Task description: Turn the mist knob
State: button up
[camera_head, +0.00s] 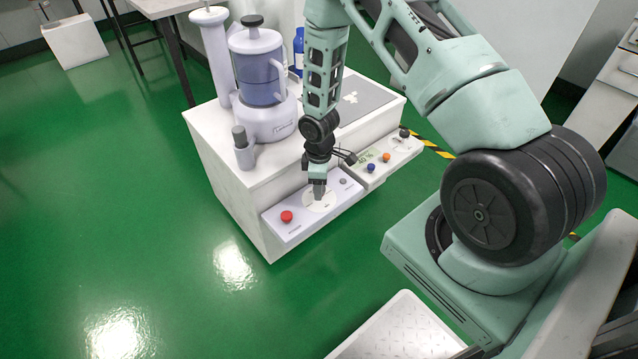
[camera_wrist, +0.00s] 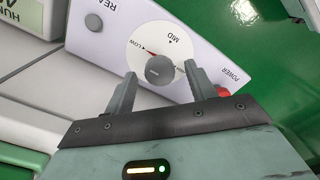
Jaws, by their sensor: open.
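The mist knob is a round dark grey knob (camera_wrist: 160,70) on a white dial plate with a red pointer near the LOW mark; MID is also printed on the plate. It sits on a pale lavender control panel (camera_head: 335,207) at the front of the white cabinet top. In the wrist view, my gripper (camera_wrist: 157,84) is open, with one finger to each side of the knob's near side.
A red button (camera_head: 286,216) marked POWER is on the same panel, left of the dial. A second tester (camera_head: 385,160) with blue and orange knobs stands to the right.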

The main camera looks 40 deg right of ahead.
notch_tip(320, 180, up, 17)
jog(key=p, duration=0.4)
jog(key=shift+a, duration=0.1)
dwell(0.4)
